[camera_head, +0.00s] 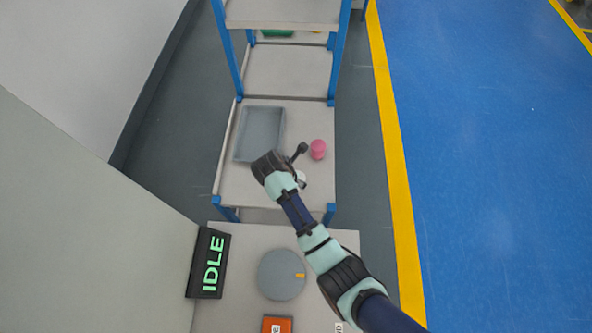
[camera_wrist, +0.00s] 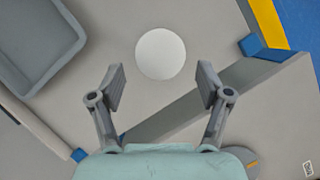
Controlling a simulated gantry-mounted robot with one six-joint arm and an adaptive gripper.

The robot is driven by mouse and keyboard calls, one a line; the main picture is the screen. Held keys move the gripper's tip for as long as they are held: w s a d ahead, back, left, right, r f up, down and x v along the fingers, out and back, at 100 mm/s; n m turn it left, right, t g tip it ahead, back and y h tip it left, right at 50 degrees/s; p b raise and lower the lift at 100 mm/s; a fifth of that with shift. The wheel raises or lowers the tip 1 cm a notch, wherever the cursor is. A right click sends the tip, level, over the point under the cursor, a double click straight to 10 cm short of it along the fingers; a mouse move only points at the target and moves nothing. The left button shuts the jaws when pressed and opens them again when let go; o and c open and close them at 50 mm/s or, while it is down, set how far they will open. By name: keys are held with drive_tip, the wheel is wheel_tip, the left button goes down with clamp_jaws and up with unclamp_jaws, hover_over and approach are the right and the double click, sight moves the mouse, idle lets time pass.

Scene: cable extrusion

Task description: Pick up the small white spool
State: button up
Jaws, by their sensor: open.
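The small white spool (camera_wrist: 161,54) shows as a plain white disc from above in the wrist view, standing on the shelf. In the head view it is a small white patch (camera_head: 301,177) beside my wrist, partly hidden by my arm. My gripper (camera_wrist: 161,82) is open and empty, with its two fingers spread. In the wrist view the spool lies just beyond the fingertips, roughly centred between them. In the head view my gripper (camera_head: 301,149) is over the shelf, right of the grey tray.
A grey tray (camera_head: 239,146) lies on the shelf's left side. A pink spool (camera_head: 318,149) stands to the right. Blue posts (camera_head: 329,214) rise at the shelf corners. A nearer table holds a grey disc (camera_head: 281,275), an IDLE sign (camera_head: 209,263) and an orange box (camera_head: 277,325).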

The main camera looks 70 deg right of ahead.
drive_tip(key=b+x, duration=0.2)
drive_tip(key=x, duration=0.5)
drive_tip(key=shift+f, duration=0.25)
drive_tip(key=c, duration=1.2)
wheel_tip(320, 180, up, 20)
drive_tip(key=p, duration=0.4)
drive_tip(key=shift+r+p, duration=0.1)
drive_tip(key=shift+p, duration=0.2)
drive_tip(key=shift+c, duration=0.2)
